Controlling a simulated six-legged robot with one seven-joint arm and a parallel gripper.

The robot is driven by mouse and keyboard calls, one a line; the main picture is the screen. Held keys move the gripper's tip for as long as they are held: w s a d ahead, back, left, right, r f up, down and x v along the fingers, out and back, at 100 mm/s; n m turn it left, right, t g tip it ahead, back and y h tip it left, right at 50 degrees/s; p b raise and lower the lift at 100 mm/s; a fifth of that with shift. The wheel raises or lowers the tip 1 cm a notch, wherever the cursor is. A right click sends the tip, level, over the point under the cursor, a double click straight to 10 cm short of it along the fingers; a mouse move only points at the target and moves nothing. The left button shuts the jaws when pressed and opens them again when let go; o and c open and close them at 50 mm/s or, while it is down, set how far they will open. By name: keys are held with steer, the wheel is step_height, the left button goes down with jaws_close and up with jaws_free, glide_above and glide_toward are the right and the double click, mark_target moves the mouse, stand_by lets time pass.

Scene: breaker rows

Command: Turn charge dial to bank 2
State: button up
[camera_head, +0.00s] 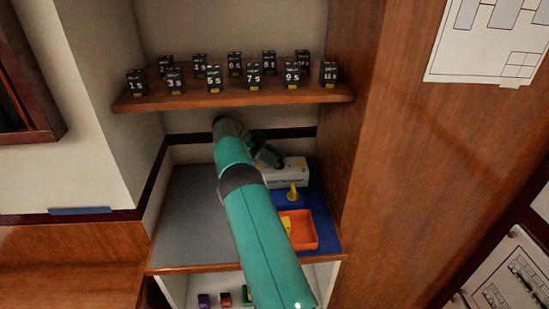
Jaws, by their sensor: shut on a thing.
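A white box-shaped charger (287,174) stands on the blue part of the counter at the back right, inside the alcove. My teal arm reaches in from the bottom and bends down at the back. My gripper (275,162) is at the left upper part of the white charger and is shut there. The charge dial itself is hidden by the gripper, so its pointer and bank marks cannot be read. The gripper appears to be closed on the dial.
A yellow upright piece (293,192) stands in front of the charger. An orange tray (312,232) sits nearer, partly behind my arm, with something yellow in it. A wooden shelf (225,99) with several numbered black blocks hangs above. The grey counter (195,225) on the left is clear.

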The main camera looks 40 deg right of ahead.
steer(key=shift+s+r, duration=0.1)
steer(key=shift+r, duration=0.05)
steer(key=o, duration=1)
steer(key=shift+h, duration=0.3)
